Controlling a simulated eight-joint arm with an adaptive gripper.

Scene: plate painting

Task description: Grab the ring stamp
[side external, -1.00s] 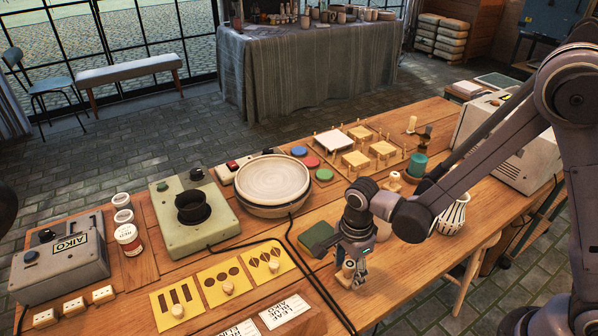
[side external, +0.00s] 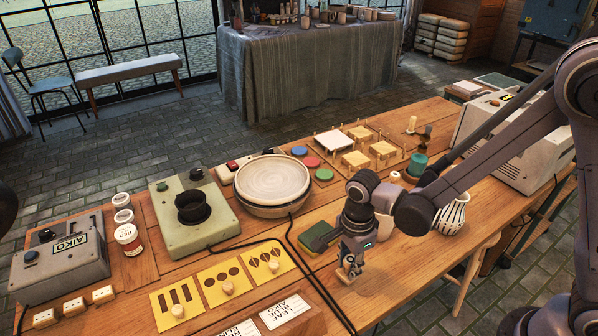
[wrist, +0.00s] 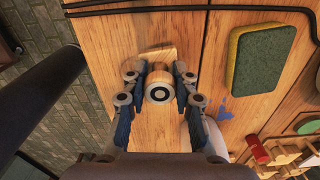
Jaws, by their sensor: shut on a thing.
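The ring stamp (wrist: 159,91) is a small pale wooden piece with a dark ring mark on its round top, seen from above in the wrist view. My gripper (wrist: 160,84) has one finger on each side of it and is shut on it. In the side view my gripper (side external: 349,268) points down near the table's front edge, with the stamp mostly hidden between the fingers. A pale flat wooden piece (wrist: 163,56) shows just beyond the stamp; I cannot tell whether the stamp is clear of the table.
A green and yellow sponge (side external: 318,237) lies close behind my gripper. A black cable (side external: 292,242) runs along the table to its left. Yellow stencil cards (side external: 219,287) and white label cards (side external: 285,311) lie left.

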